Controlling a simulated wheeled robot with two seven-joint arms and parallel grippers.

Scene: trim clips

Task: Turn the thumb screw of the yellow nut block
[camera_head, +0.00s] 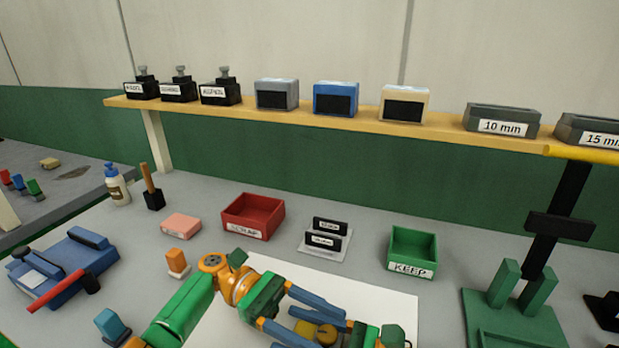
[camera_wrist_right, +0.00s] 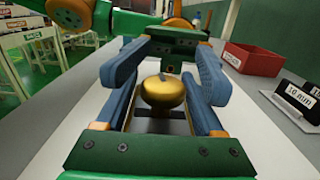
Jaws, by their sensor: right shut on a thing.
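The yellow nut block (camera_head: 304,327) is low in the head view, between the blue fingers of my two facing grippers. Its round gold thumb screw (camera_wrist_right: 162,93) faces the right wrist camera and also shows in the head view (camera_head: 326,334). My right gripper (camera_wrist_right: 165,108) is shut on the thumb screw, its fingers on either side; the contact itself is partly hidden. My left gripper (camera_head: 329,331) comes in from the left, its fingers spread wide on both sides of the block, with a gap showing. Much of the block is hidden by the fingers.
Behind the white sheet (camera_head: 400,300) stand a red scrap bin (camera_head: 253,212), a black-label stand (camera_head: 326,238) and a green keep bin (camera_head: 412,252). An orange block (camera_head: 178,262) and a blue fixture (camera_head: 65,265) are left. A green holder (camera_head: 510,310) is right.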

